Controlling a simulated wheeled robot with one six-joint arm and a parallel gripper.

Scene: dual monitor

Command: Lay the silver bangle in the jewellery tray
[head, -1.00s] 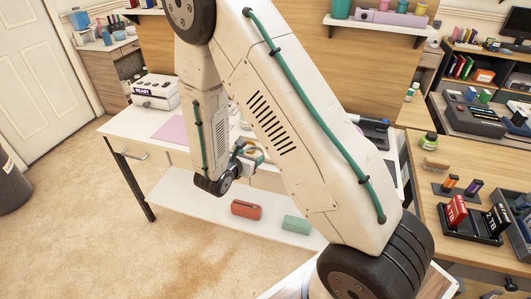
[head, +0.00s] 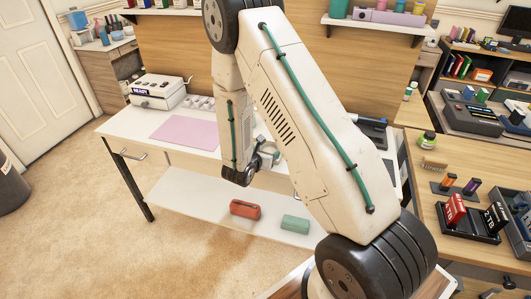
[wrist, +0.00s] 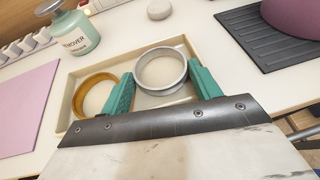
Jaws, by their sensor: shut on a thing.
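The silver bangle (wrist: 182,67) is held between the green fingers of my gripper (wrist: 161,82) in the wrist view. The beige jewellery tray (wrist: 62,110) lies beneath it on the white table. A gold bangle (wrist: 79,92) lies in the tray's left part. The silver bangle shows over the tray's middle to right part; I cannot tell whether it touches the tray floor. In the head view my gripper (head: 268,152) is small, beside my arm link at the table's front, and my arm hides most of the tray.
A pink mat (wrist: 25,108) lies left of the tray. A green remover bottle (wrist: 78,32) and a round pale object (wrist: 159,9) stand behind it. A dark ribbed mat (wrist: 250,50) with a purple round object (wrist: 294,14) is at the right.

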